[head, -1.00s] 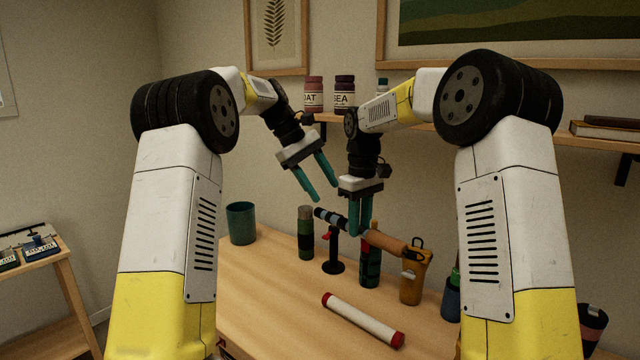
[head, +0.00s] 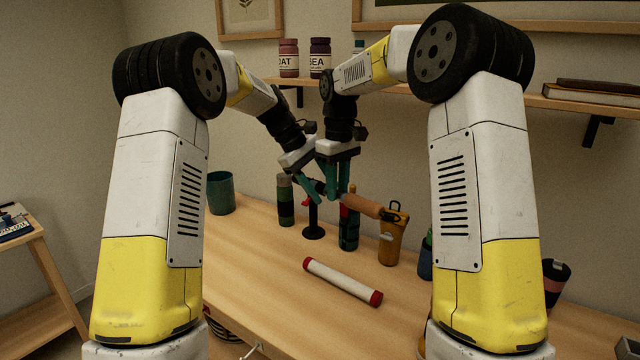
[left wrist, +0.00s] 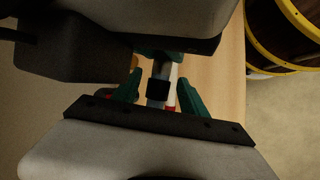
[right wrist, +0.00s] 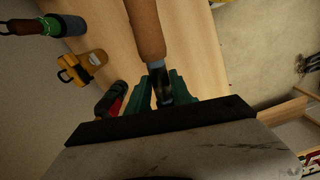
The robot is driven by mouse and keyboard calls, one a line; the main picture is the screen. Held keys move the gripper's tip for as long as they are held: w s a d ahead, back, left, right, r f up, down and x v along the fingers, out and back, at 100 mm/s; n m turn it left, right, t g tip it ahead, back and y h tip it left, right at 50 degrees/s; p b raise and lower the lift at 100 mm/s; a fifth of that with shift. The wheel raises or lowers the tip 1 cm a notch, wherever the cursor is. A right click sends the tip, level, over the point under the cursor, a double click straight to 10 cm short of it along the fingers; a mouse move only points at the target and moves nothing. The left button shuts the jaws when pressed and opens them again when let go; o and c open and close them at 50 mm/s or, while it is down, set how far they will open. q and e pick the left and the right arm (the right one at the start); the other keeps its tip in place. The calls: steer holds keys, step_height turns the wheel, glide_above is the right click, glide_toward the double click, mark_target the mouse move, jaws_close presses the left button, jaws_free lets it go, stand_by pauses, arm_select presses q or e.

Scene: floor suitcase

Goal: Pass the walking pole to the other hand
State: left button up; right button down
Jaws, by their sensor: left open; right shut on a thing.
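The walking pole (head: 362,205) has a brown, cork-like handle and a dark shaft with blue bands. It is held above the table, handle to the right. My right gripper (head: 339,194) is shut on its banded shaft just beside the handle; the right wrist view shows the handle (right wrist: 147,30) extending beyond the fingers. My left gripper (head: 314,191) is open at the shaft's left part, close beside my right gripper. In the left wrist view the shaft (left wrist: 159,88) lies between the two spread fingers; contact cannot be made out.
Below stand a green-black bottle (head: 285,203), a black stand (head: 313,222), a dark red-topped bottle (head: 349,230) and an orange-brown flask (head: 393,238). A white tube with red caps (head: 342,281) lies in front. A teal cup (head: 221,193) stands left. A wall shelf (head: 570,105) is behind.

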arm_select(q)
jaws_close()
arm_select(e)
steer(key=c, duration=1.1)
jaws_free()
steer(key=shift+o, duration=0.2)
